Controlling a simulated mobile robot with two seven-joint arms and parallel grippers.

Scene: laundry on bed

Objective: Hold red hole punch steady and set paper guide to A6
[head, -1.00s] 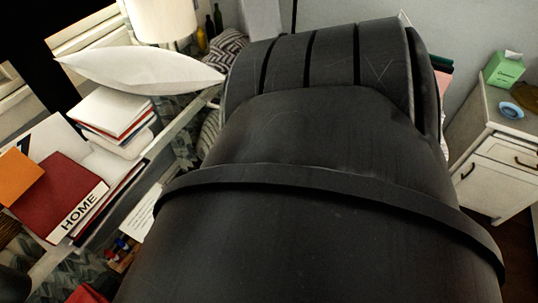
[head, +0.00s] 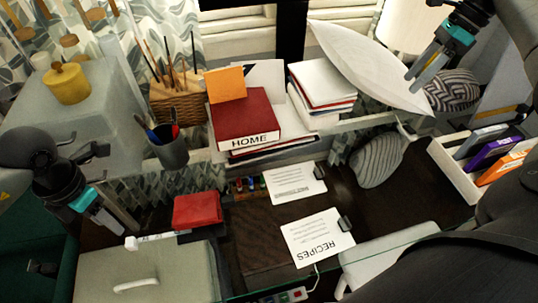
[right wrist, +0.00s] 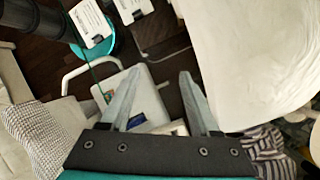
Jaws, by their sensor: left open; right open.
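A red block-shaped object (head: 197,210), which looks like the hole punch, sits left of centre in the head view. A white bar (head: 158,239) lies just in front of it; I cannot tell if this is its paper guide, and no A6 mark is readable. My left gripper (head: 131,231) is open and empty, left of the red object and close to the bar's left end. My right gripper (head: 414,82) is open, high at the upper right by the white pillow, far from the red object. It also shows open and empty in the right wrist view (right wrist: 158,75).
A red HOME book (head: 245,118) lies on a stack behind the red object. A dark pen cup (head: 168,150) and wicker basket (head: 178,106) stand behind left. A RECIPES card (head: 318,238) lies right of it. A white file box (head: 455,172) is at right.

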